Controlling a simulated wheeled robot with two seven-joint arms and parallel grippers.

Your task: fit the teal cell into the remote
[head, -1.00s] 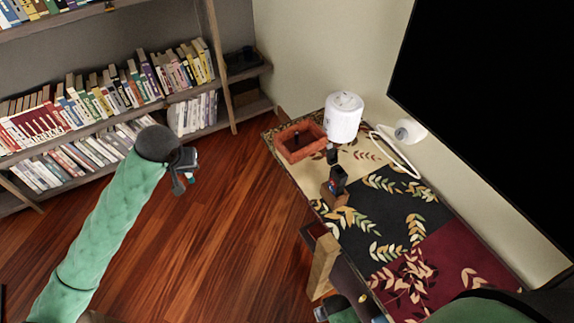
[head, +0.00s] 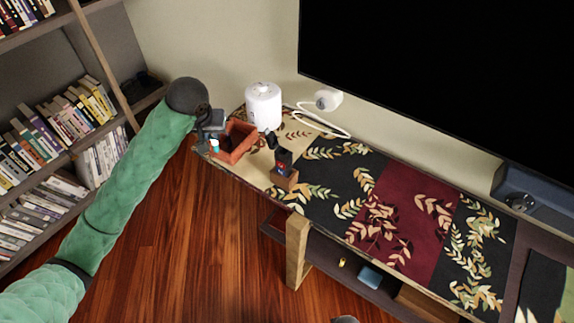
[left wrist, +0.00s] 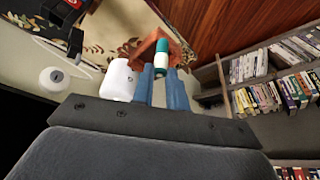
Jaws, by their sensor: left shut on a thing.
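My left gripper (head: 210,132) is at the far left end of the table, beside the orange tray. In the left wrist view its blue fingers (left wrist: 165,75) are shut on the teal cell (left wrist: 161,55), which has a teal end and a white part. In the head view the teal cell (head: 214,146) shows small below the gripper. The remote seems to be the dark upright object (head: 284,157) in a wooden block (head: 284,181), to the right of the gripper and apart from it. Its slot cannot be made out.
An orange tray (head: 235,141) lies close to my left gripper. A white canister (head: 263,106) stands behind it, with a white cable (head: 322,124) nearby. A small black object (head: 271,138) stands between tray and remote. The patterned table (head: 400,215) is clear farther right. Bookshelves stand left.

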